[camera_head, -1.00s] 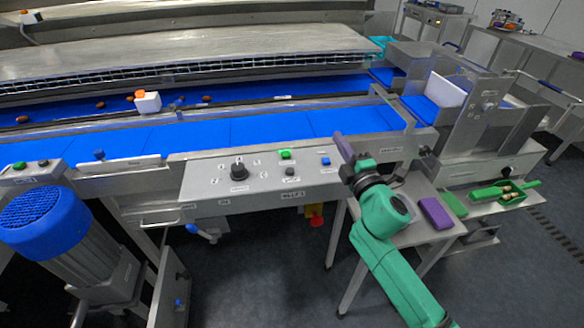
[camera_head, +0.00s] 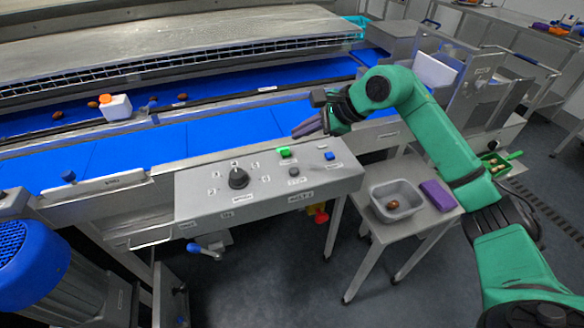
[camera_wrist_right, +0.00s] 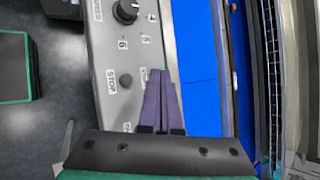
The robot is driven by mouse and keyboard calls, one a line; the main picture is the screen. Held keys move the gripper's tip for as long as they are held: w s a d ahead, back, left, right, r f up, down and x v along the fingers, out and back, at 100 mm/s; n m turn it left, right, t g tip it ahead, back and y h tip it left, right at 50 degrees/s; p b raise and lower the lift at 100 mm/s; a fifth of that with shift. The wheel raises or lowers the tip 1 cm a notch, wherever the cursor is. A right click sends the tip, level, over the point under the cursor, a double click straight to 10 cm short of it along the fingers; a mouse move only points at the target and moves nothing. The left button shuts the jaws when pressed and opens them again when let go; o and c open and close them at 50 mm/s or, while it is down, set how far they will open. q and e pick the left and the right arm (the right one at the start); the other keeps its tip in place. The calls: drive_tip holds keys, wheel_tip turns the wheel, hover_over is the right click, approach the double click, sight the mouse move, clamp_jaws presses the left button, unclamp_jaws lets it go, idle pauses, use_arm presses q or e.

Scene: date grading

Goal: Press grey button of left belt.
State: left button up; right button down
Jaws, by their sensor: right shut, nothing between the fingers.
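A control panel (camera_head: 265,195) stands at the front of the blue belt. A small dark grey button (camera_head: 294,171) is on it, below a green button (camera_head: 284,152); in the wrist view the grey button (camera_wrist_right: 125,80) sits beside a label reading STOP. I cannot tell from the panel's small label which belt it serves. My right gripper (camera_head: 297,132), with purple fingers, is shut and empty above the panel's back edge and the belt. In the wrist view its fingertips (camera_wrist_right: 161,73) appear to the right of the grey button, apart from it. My left gripper is not in view.
The panel also carries a black knob (camera_head: 238,177) and a blue button (camera_head: 330,156). A side table holds a grey bin (camera_head: 376,207) and a purple block (camera_head: 438,196). A blue motor (camera_head: 30,255) stands at left.

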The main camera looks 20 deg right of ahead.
drive_tip(key=b, duration=0.6)
hover_over(290, 168)
drive_tip(key=s+d, duration=0.2)
drive_tip(key=f, duration=0.8)
drive_tip(key=shift+w+a, duration=0.1)
drive_tip(key=shift+w, duration=0.1)
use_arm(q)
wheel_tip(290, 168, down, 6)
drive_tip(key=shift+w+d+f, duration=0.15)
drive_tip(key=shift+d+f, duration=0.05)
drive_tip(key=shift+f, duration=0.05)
use_arm(e)
drive_tip(key=shift+f, duration=0.45)
use_arm(q)
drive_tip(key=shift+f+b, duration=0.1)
drive_tip(key=shift+b, duration=0.2)
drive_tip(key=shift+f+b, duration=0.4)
use_arm(e)
drive_tip(key=shift+f, duration=0.4)
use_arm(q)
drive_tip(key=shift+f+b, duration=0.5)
use_arm(e)
drive_tip(key=shift+f, duration=0.5)
use_arm(q)
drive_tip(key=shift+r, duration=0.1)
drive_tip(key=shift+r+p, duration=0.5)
drive_tip(key=shift+p, duration=0.1)
use_arm(e)
drive_tip(key=shift+r, duration=0.9)
